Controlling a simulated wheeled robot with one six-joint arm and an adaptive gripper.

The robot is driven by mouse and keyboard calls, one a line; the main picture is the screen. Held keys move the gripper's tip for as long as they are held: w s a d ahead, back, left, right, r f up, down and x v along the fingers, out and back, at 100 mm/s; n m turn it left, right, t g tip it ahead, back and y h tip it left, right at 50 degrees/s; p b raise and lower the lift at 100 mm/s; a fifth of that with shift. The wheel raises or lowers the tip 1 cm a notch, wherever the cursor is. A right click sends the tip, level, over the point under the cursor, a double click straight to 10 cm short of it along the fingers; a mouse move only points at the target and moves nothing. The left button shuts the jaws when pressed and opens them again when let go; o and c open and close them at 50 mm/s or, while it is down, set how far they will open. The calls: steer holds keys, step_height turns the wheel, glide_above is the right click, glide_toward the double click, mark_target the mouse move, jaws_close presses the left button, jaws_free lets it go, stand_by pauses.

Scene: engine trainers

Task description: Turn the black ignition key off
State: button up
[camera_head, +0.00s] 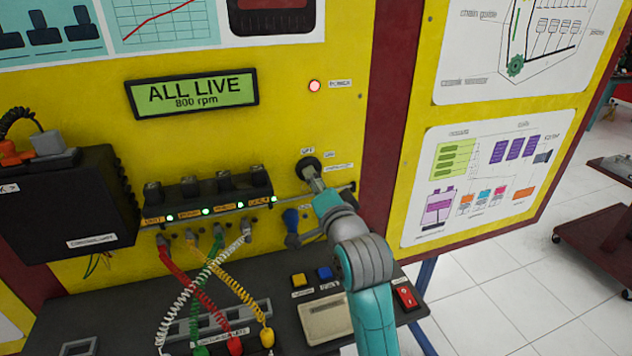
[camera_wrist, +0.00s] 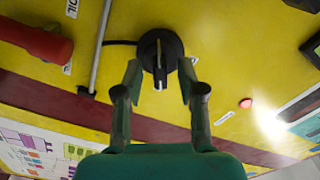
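The black ignition key (camera_wrist: 159,62) sits in a round black switch on the yellow panel. In the wrist view its narrow grip points down the picture. In the head view the black switch (camera_head: 307,165) shows just above my gripper (camera_head: 314,182), with small labels around it, one reading "OFF". The key itself is mostly hidden there. My gripper (camera_wrist: 161,80) is open in the wrist view, with one finger on each side of the key and gaps visible between. I cannot tell whether either finger touches the switch's rim.
A display (camera_head: 192,92) reads "ALL LIVE 800 rpm". The red power lamp (camera_head: 314,86) is lit. A black row of switches (camera_head: 208,190) with green lights and coiled leads is left of my gripper.

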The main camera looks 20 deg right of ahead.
steer(key=shift+w, duration=0.2)
jaws_close()
steer(key=shift+n, duration=0.4)
steer(key=n, duration=1.1)
stand_by(0.6)
